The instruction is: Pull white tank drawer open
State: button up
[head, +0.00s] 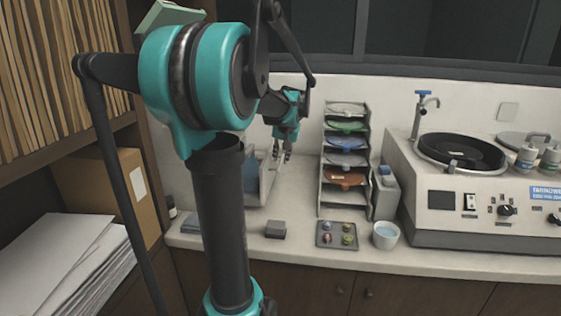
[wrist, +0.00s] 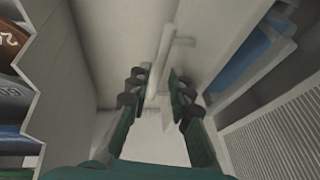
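A white box-like unit with blue inside, which looks like the white tank (head: 265,186), stands on the counter, partly hidden behind my arm. In the wrist view its white wall and the blue parts show at the right. A pale bar with a short crosspiece, which looks like a handle (wrist: 164,62), stands out in the middle of the wrist view. My gripper (head: 282,156) is beside the tank, pointing down. In the wrist view my gripper (wrist: 159,88) has its fingers apart on either side of the bar. I cannot tell whether they touch it.
A rack of coloured discs (head: 345,152) stands to the right of my gripper. A small tray (head: 337,234), a white cup (head: 386,235) and a grey block (head: 275,229) sit near the counter's front. A grinding machine (head: 480,200) fills the right side.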

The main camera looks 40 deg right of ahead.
jog(key=shift+x, duration=1.3)
jog(key=shift+c, duration=0.2)
grip_shut()
